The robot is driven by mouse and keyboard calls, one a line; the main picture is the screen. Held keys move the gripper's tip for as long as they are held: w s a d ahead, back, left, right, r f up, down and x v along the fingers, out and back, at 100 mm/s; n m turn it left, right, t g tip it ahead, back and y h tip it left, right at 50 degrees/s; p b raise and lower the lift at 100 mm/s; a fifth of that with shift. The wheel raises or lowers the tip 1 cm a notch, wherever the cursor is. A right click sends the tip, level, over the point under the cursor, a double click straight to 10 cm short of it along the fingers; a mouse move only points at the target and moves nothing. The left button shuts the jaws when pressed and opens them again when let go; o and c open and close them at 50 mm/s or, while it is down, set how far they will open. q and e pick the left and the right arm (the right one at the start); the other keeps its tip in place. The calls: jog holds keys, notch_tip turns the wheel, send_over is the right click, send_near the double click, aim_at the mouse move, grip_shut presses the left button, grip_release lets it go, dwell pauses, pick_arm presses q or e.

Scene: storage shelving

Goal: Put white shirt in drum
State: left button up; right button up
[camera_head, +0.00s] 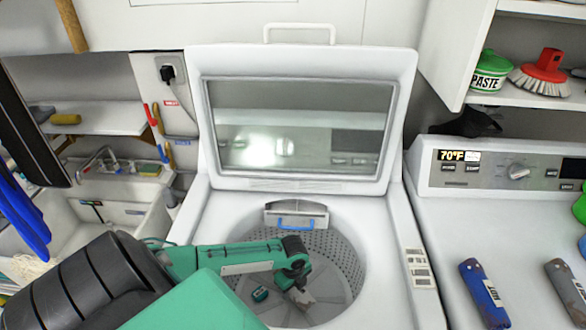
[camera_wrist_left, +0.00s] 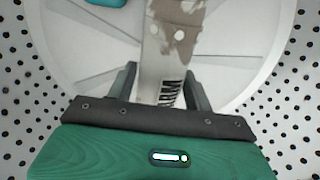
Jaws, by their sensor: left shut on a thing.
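The washer drum (camera_head: 343,262) is open, with its perforated metal wall showing; the wrist view shows its dotted wall (camera_wrist_left: 285,110) and pale ribbed floor. My left gripper (camera_head: 300,290) reaches down into the drum. In the left wrist view the two dark fingers of the left gripper (camera_wrist_left: 162,92) are shut on a narrow whitish piece with brown stains and black print (camera_wrist_left: 165,45), seemingly the white shirt. It also shows as a small pale patch in the head view (camera_head: 302,299). My right gripper is not in view.
The washer lid (camera_head: 300,185) stands raised behind the drum. A small teal object (camera_head: 260,294) lies on the drum floor near the gripper. A second machine (camera_head: 500,220) stands at the right with a blue tube (camera_head: 484,292) on top. A sink (camera_head: 125,205) is at the left.

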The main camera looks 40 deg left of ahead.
pick_arm(q)
jog(key=shift+f, duration=0.55)
jog(key=o, duration=1)
jog(key=shift+o, duration=0.2)
jog(key=shift+r, duration=0.1)
notch_tip(320, 180, up, 13)
jog(key=shift+b, duration=0.45)
